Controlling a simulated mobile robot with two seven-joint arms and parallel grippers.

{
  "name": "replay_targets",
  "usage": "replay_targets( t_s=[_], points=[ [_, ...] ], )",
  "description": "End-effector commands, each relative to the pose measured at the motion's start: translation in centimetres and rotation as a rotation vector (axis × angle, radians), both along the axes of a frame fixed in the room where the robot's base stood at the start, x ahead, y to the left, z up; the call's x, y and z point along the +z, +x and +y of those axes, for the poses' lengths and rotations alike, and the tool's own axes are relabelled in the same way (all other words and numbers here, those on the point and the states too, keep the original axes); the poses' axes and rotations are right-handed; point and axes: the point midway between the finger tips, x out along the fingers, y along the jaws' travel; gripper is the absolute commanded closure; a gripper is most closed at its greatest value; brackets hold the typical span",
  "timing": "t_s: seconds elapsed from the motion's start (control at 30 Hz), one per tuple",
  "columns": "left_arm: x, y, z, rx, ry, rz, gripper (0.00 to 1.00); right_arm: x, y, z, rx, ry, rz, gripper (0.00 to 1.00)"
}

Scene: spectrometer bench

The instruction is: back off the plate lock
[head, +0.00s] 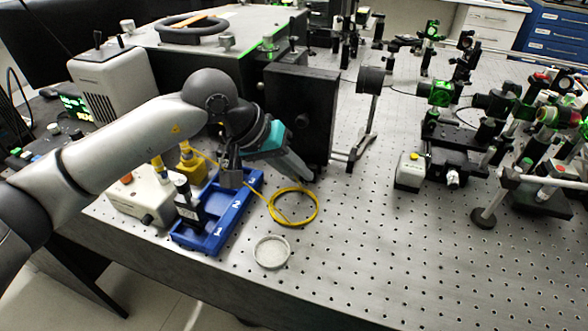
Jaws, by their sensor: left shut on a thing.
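My left gripper (304,178) reaches in from the left, past its teal band, with its fingers pointing down and to the right. Its tips are low in front of the upright black panel (318,105), near the foot of it. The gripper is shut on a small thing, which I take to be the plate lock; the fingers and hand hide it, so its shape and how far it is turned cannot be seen. My right gripper is not in view.
A blue tray (218,235) and a coiled yellow cable (317,211) lie near the hand. A round dish (271,252) sits in front. A white-sided box (409,171) and optics mounts stand to the right. The perforated bench is clear at front right.

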Motion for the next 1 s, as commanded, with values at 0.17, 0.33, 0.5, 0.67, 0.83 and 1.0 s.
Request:
replay_targets(
  t_s=[0.17, 0.33, 0.5, 0.67, 0.83, 1.0],
  points=[
    [-0.69, 0.25, 0.57, 0.009, 0.012, -0.001, 1.00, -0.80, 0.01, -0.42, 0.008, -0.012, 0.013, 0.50],
    [-0.75, 0.26, 0.62, 0.011, 0.014, -0.001, 1.00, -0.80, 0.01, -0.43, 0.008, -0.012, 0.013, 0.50],
    [-0.78, 0.28, 0.63, 0.011, 0.014, -0.001, 0.75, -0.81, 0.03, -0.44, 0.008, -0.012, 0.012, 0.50],
    [-0.78, 0.22, 0.49, 0.009, 0.012, -0.001, 0.57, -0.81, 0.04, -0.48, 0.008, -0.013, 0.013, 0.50],
    [-0.75, 0.14, 0.32, 0.006, 0.008, 0.000, 0.50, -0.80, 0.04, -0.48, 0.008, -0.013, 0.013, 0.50],
    [-0.74, 0.09, 0.22, 0.004, 0.006, 0.000, 0.50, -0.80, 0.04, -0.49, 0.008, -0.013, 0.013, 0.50]
  ],
)
